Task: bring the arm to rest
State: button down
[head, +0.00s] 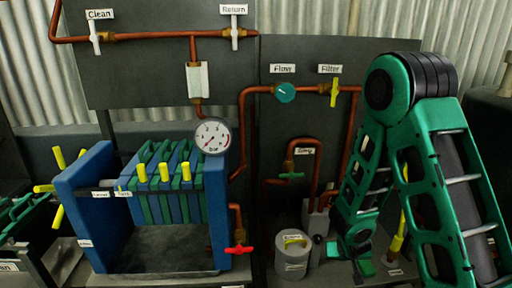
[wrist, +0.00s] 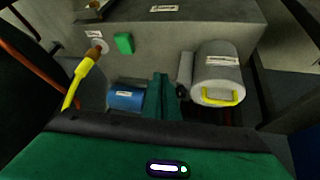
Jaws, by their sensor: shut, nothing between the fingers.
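My arm is green and stands folded on the right of the head view, bent high at its elbow. Its end hangs low, with my gripper (head: 365,270) beside the grey canister. In the wrist view my gripper (wrist: 160,80) shows as two green fingers side by side, shut and empty. A blue labelled cylinder (wrist: 126,98) is left of the fingers.
A blue and green plate press (head: 160,205) stands at the left, with yellow handles. A pressure gauge (head: 212,136), copper pipes and a red valve (head: 239,249) are near it.

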jog(key=s+d+r+m+g, duration=0.35)
jog(key=s+d+r, duration=0.85)
jog(key=r, duration=0.4)
jog(key=s+r+y, duration=0.1)
jog(key=s+r, duration=0.2)
jog(key=s, duration=0.3)
jog(key=s+a+r+m+g+y, duration=0.1)
jog(key=s+r, duration=0.3)
jog(key=s, duration=0.3)
jog(key=s+r+g, duration=0.1)
jog(key=s+r, duration=0.2)
jog(key=s, duration=0.4)
jog(key=shift+s+a+r+y, duration=0.15)
jog(key=shift+y, duration=0.25)
jog(key=shift+g, duration=0.25)
jog(key=shift+w+f, duration=0.25)
jog(key=shift+w, duration=0.35)
